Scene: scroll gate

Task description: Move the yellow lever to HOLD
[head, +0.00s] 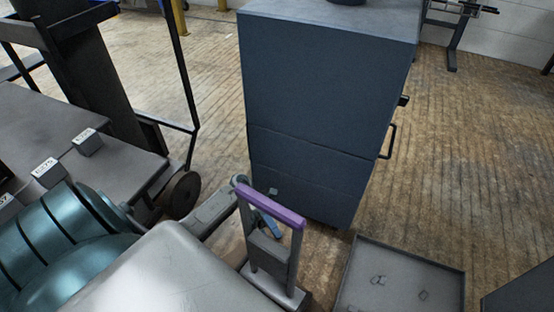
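No yellow lever shows in the head view. A lever-like upright frame with a purple crossbar (270,204) on grey posts stands on a small pale base (276,287) at bottom centre. No HOLD marking is readable. A grey jointed arm, seemingly my left, comes in from the left behind this frame. Its end, with a small blue part that may be my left gripper (268,226), is partly hidden by the frame. I cannot tell its opening, or whether it touches the frame. My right gripper is not in view.
A tall blue-grey cabinet (315,105) stands behind the frame. A grey tray with marks (405,280) lies at bottom right. A pale housing (165,275) and teal rolls (75,245) fill the lower left, beside a grey bench with small labelled blocks (88,142).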

